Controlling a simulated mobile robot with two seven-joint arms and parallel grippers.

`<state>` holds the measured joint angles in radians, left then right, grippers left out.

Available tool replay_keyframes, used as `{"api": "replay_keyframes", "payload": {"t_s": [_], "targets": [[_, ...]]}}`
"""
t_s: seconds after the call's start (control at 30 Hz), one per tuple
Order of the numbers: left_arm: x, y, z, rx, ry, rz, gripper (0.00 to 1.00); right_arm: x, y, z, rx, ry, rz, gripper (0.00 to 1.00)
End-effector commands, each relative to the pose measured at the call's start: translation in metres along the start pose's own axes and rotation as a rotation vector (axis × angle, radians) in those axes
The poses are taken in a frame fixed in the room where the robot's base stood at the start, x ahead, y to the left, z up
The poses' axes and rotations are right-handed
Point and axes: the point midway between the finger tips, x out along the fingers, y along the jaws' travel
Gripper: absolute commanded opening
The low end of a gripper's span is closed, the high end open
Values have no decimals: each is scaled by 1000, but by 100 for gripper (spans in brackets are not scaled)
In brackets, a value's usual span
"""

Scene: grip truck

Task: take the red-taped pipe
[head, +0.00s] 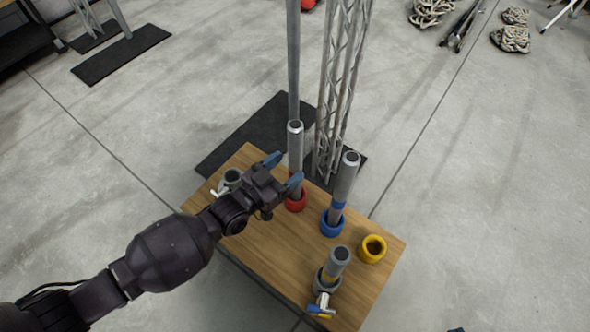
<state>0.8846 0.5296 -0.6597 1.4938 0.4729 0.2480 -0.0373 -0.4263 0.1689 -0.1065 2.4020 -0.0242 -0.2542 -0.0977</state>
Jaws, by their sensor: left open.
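A grey metal pipe (296,148) stands upright in the red ring holder (297,203) at the far side of the wooden table. A finger covers part of its lower length, and I cannot make out red tape on it. My left gripper (284,170) is open, with its blue-tipped fingers pointing toward this pipe. The fingertips look very close to it; I cannot tell whether they touch. My right gripper is not in view.
On the wooden table (262,240), a blue-taped pipe (346,178) stands in a blue ring (332,224). The yellow ring (372,249) is empty. A shorter pipe (338,262) stands at the front right. A truss (340,90) rises behind the table.

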Motion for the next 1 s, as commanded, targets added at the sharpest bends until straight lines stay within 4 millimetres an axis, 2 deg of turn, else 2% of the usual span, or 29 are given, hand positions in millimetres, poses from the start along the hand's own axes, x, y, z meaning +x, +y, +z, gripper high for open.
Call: {"api": "replay_keyframes", "payload": {"t_s": [0.17, 0.5, 0.8, 0.83, 1.0], "targets": [[10, 0, 1, -3, 1, 0, 66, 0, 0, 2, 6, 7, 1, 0], [50, -2, 0, -5, -1, 0, 66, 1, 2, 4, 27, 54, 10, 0], [55, -3, -3, 0, 1, -1, 66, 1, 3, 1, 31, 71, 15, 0], [55, -3, -3, 0, 1, -1, 64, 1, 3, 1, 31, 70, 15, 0], [55, -3, -3, 0, 1, -1, 38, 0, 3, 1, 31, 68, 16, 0]]}}
